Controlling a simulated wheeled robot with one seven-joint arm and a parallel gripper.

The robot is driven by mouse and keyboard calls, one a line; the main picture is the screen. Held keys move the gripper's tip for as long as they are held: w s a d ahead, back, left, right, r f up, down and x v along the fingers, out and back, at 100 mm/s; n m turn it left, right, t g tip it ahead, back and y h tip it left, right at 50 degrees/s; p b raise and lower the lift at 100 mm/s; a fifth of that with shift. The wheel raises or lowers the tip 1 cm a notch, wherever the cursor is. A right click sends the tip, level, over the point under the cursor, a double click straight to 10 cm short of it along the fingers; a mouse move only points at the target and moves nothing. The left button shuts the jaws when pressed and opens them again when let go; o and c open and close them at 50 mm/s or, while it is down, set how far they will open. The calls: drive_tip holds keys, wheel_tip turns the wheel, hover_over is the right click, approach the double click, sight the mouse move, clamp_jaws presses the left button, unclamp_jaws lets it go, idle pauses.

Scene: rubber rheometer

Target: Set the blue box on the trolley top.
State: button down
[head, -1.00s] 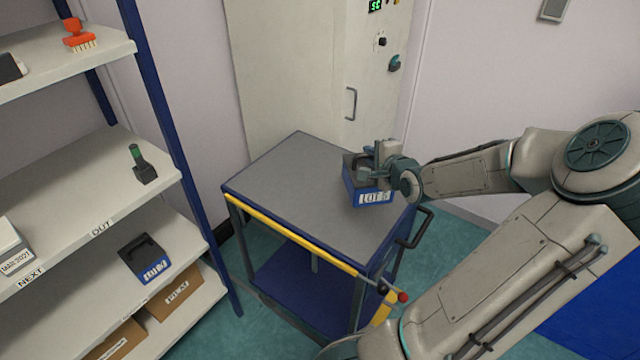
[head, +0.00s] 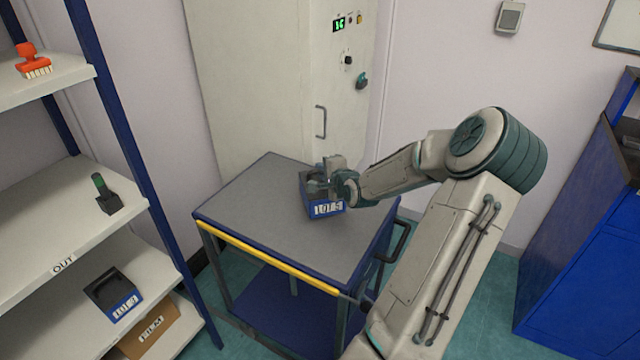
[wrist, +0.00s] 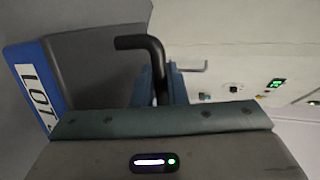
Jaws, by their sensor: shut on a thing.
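The blue box (head: 328,208) has a white label reading LOT 5 and a dark handle. In the head view it is at the grey trolley top (head: 250,210), over its right part. I cannot tell whether its base touches the surface. My gripper (head: 322,184) is at the box's top. In the wrist view, my gripper (wrist: 160,85) is shut on the box's dark handle (wrist: 140,42), and the blue label side of the box (wrist: 38,85) shows at the left.
A pale cabinet (head: 260,80) stands behind the trolley. The left half of the trolley top is clear.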

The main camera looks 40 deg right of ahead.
sight(320, 181)
drive_tip(key=shift+x, duration=0.8)
drive_tip(key=shift+s+a+f, duration=0.1)
drive_tip(key=shift+f, duration=1.95)
drive_tip(key=shift+f, duration=0.1)
drive_tip(key=c, duration=1.5)
unclamp_jaws()
drive_tip(key=shift+o, duration=0.2)
